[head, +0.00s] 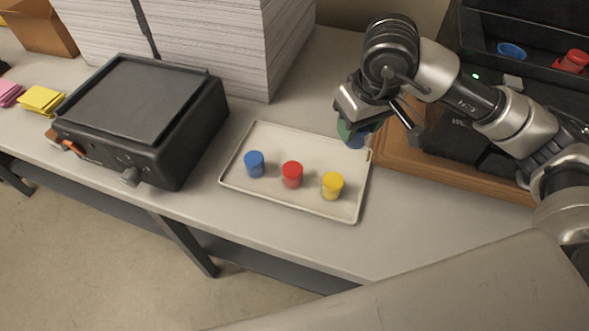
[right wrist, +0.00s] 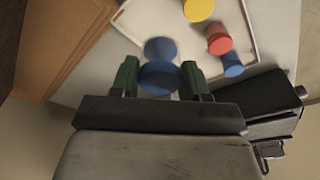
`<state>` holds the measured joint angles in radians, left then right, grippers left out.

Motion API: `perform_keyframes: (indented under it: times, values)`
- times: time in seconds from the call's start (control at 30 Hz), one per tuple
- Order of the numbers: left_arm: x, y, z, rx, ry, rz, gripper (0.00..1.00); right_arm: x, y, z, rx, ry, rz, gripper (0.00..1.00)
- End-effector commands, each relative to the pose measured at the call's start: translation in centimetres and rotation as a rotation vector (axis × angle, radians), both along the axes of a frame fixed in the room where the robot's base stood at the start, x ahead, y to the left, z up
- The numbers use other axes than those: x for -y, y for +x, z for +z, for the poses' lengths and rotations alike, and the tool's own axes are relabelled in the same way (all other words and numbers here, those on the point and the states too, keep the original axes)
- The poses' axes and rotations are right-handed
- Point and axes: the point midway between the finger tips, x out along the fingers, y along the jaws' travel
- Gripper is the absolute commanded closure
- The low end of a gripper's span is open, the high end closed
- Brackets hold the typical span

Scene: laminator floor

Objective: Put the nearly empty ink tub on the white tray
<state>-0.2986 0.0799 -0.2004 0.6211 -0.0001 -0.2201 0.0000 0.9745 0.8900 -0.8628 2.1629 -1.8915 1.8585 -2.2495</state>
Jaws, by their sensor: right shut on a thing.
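The white tray (head: 235,172) lies on the table. On it stand a blue tub (head: 254,164), a red tub (head: 292,175) and a yellow tub (head: 332,186) in a row. My right gripper (head: 357,130) is shut on another blue tub (head: 355,141) at the tray's far right corner. My left gripper is not in view.
A black machine (head: 150,120) stands left of the tray, and a tall paper stack (head: 190,40) behind. A wooden board (head: 400,160) lies to the right. A black holder (head: 515,65) at the back right has a blue piece and a red tub. The tray's far half looks clear.

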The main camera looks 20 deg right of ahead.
Motion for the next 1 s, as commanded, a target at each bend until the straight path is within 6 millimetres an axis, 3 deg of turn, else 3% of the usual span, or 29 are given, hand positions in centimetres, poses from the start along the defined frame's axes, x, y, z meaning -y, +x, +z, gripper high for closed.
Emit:
perform_keyframes:
  times: [0.17,0.7,0.87,1.0]
  values:
    - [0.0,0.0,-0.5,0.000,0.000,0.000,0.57,0.2,0.5,-0.6,-0.003,0.003,0.020,0.79]
    - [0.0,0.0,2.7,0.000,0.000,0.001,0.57,-6.1,8.7,-6.7,-0.003,0.001,0.019,0.79]
    - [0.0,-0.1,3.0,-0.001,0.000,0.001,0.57,-6.6,9.3,-7.6,-0.003,0.001,0.019,0.79]
    - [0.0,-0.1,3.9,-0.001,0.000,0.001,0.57,-6.6,9.2,-9.6,-0.006,0.000,0.019,0.79]
